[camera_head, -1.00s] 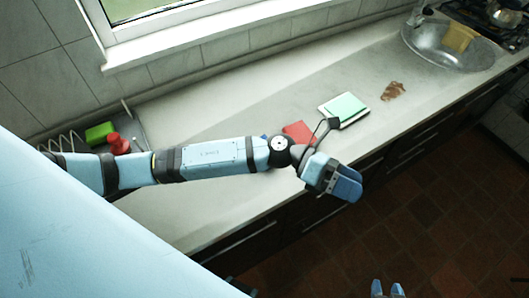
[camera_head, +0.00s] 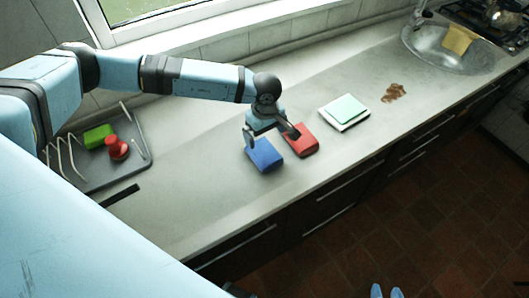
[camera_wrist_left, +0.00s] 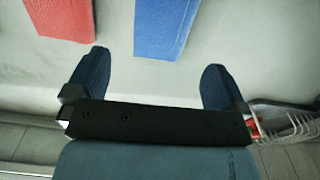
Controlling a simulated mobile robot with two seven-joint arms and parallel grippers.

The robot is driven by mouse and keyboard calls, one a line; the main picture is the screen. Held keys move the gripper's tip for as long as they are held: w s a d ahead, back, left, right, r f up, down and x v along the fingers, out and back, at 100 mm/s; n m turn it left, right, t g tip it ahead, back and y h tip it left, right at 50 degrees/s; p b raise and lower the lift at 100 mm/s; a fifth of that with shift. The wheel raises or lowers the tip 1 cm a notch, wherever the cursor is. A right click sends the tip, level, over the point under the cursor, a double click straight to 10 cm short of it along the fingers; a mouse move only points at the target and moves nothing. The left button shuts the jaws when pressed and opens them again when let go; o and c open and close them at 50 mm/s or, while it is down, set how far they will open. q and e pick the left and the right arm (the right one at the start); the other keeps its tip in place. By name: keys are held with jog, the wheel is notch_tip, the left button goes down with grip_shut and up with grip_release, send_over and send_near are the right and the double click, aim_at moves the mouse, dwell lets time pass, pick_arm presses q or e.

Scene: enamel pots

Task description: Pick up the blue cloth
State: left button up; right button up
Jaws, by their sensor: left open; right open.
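The blue cloth (camera_head: 265,156) is a folded block lying flat on the counter near its front edge. It also shows at the top of the left wrist view (camera_wrist_left: 166,25). My left gripper (camera_head: 271,137) is open and empty above the counter, just behind the blue cloth. In the left wrist view its fingers (camera_wrist_left: 155,65) are spread apart, with the cloth ahead of the gap and not between them. My right gripper (camera_head: 386,291) shows only its fingertips at the bottom edge of the head view, apart and empty.
A red cloth (camera_head: 303,142) lies close to the right of the blue one. A dish rack (camera_head: 103,172) stands left. The counter between rack and blue cloth is clear.

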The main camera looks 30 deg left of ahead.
aim_at(264, 151)
pick_arm(q)
notch_tip(264, 151, down, 4)
jog(key=shift+f, duration=0.1)
notch_tip(264, 151, down, 4)
jog(key=shift+a+f+p, duration=0.1)
jog(key=shift+a+p, duration=0.05)
jog(key=shift+p, duration=0.9)
jog(key=shift+f, duration=0.5)
jog(key=c, duration=0.9)
